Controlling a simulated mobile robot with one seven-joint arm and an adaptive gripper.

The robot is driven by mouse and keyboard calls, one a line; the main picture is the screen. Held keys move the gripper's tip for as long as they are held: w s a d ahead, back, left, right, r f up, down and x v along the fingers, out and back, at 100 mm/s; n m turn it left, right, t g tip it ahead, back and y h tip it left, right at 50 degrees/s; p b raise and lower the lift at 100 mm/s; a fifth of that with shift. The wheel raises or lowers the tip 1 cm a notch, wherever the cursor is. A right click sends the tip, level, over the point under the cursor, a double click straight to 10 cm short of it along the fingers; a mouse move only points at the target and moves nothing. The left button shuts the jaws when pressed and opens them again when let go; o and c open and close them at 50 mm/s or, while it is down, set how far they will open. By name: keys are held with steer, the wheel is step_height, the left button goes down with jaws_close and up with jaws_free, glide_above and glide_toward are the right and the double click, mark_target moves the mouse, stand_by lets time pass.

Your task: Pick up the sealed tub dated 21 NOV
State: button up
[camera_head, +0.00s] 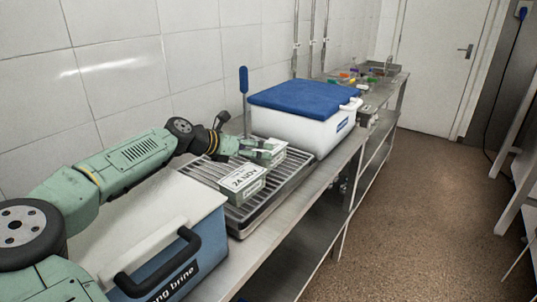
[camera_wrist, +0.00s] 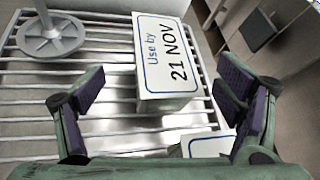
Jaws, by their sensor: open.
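The white tub whose lid reads "Use by 21 NOV" (camera_wrist: 165,50) sits on the slatted rack in the wrist view, a little right of centre. My gripper (camera_wrist: 163,88) is open, with one finger to each side of the tub in the picture, and neither finger visibly touches it. In the head view my gripper (camera_head: 259,148) is over the farther tub (camera_head: 278,157), which it partly hides. A nearer tub on the rack (camera_head: 242,181) has a label that seems to read "24 NOV". The edge of another tub (camera_wrist: 208,146) shows at the bottom of the wrist view.
The slatted metal rack (camera_head: 203,171) lies on the steel counter. A blue-lidded white box (camera_head: 310,130) stands behind it and a blue box with a black handle (camera_head: 205,240) in front. A white round-based stand (camera_wrist: 50,38) is at the upper left in the wrist view.

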mark_target(262, 150)
steer(key=p+x, duration=0.2)
steer(key=x, duration=0.2)
steer(key=shift+w+d+f, duration=0.15)
steer(key=shift+d, duration=0.1)
steer(key=shift+w+f, duration=0.1)
steer(key=shift+f, duration=0.1)
steer(key=shift+c, duration=0.3)
steer(key=shift+d, duration=0.1)
jaws_close()
stand_by(0.4)
